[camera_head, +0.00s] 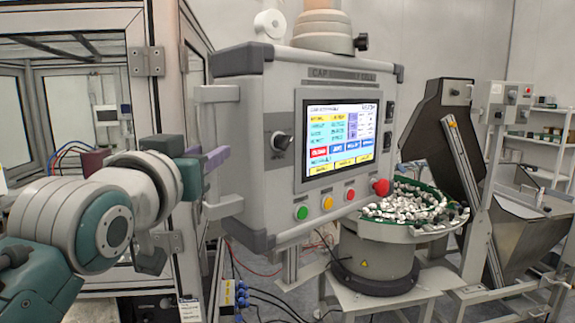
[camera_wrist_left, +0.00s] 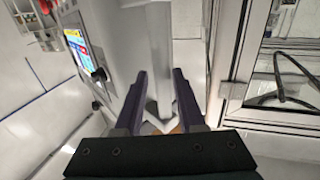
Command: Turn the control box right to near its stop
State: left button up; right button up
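The control box (camera_head: 265,190) is a grey cabinet with a lit screen (camera_head: 340,135), a black knob and several coloured buttons. It faces to the right in the head view. A pale grey handle (camera_head: 222,206) stands out from its left side. The handle's bar (camera_wrist_left: 159,55) also shows in the left wrist view. My left gripper (camera_head: 203,160) is at this handle, its purple fingers (camera_wrist_left: 160,78) one on each side of the bar. Narrow gaps seem to show between fingers and bar, so it looks open around it. My right gripper is not in view.
A framed enclosure with glass panels (camera_head: 80,100) stands close on the left, behind my left arm. A bowl feeder with white caps (camera_head: 415,205) stands behind the box at right, beside a dark hopper conveyor (camera_head: 440,120). Cables (camera_head: 275,300) hang below the box.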

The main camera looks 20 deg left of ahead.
pick_arm(q)
jog(key=b+v, duration=0.3)
jog(key=v, duration=0.5)
jog(key=shift+d, duration=0.1)
jog(key=s+d+f+m+g+h+p, duration=0.2)
jog(key=s+f+g+p, duration=0.3)
jog(key=s, duration=0.5)
jog(key=s+d+f+m+g+h+p, duration=0.2)
jog(key=s+d+f+g+p, duration=0.3)
jog(key=s+f+g, duration=0.3)
jog(key=s+m, duration=0.1)
jog(key=s, duration=0.2)
jog(key=shift+f+g+h+p, duration=0.15)
jog(key=shift+g+h+p, duration=0.2)
jog(key=shift+g+h, duration=0.05)
jog(key=shift+s, duration=0.1)
dwell(0.8)
